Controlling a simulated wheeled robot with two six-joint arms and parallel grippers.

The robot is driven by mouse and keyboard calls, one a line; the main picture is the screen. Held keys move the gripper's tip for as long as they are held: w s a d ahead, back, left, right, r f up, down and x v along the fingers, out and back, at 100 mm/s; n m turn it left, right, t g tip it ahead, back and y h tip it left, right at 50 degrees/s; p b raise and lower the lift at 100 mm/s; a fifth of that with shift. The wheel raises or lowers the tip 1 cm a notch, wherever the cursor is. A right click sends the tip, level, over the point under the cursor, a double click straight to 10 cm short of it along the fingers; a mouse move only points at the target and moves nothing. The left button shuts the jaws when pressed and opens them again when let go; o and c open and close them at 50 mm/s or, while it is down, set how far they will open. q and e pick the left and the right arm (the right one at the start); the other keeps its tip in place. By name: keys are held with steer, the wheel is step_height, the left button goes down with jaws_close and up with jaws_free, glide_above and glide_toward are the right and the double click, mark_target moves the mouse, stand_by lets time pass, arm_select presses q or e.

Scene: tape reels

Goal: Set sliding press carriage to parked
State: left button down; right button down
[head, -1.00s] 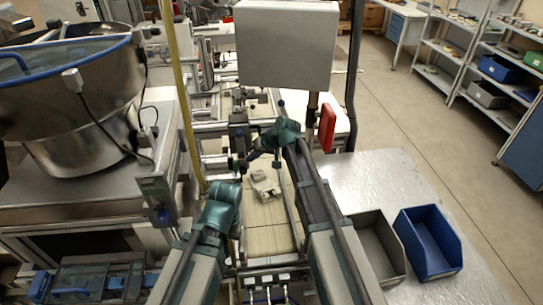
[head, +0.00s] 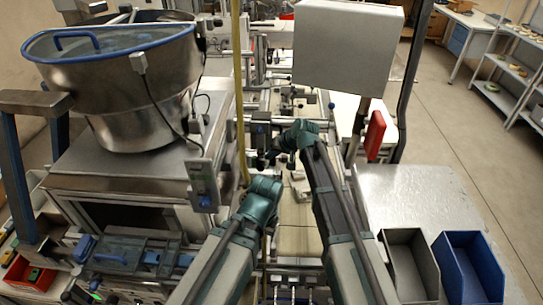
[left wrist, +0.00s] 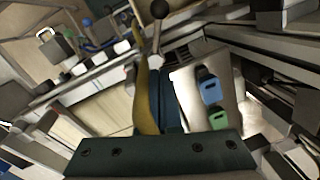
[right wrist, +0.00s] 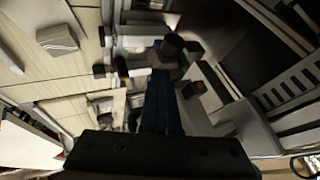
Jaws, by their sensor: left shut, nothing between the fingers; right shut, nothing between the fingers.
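A sliding mechanism with rails and black knobs (head: 262,128) crosses the belt line in the head view. I cannot tell for sure which part is the press carriage. My right gripper (head: 279,157) is at the near side of this mechanism, its fingertips small and partly hidden. In the right wrist view its shut fingers (right wrist: 158,80) point toward a black knob (right wrist: 172,45); contact cannot be told. My left gripper (head: 268,184) is lower, beside the yellow pole.
A grey block (head: 299,185) lies on the pale belt (head: 297,238). A yellow pole (head: 239,90) stands left of the grippers. A steel hopper (head: 150,100) is at left. Grey (head: 407,262) and blue (head: 468,268) bins stand right. A plate with blue and green buttons (left wrist: 211,90) is near my left gripper.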

arm_select(q)
steer(key=shift+r, duration=0.1)
arm_select(e)
steer(key=shift+r, duration=0.1)
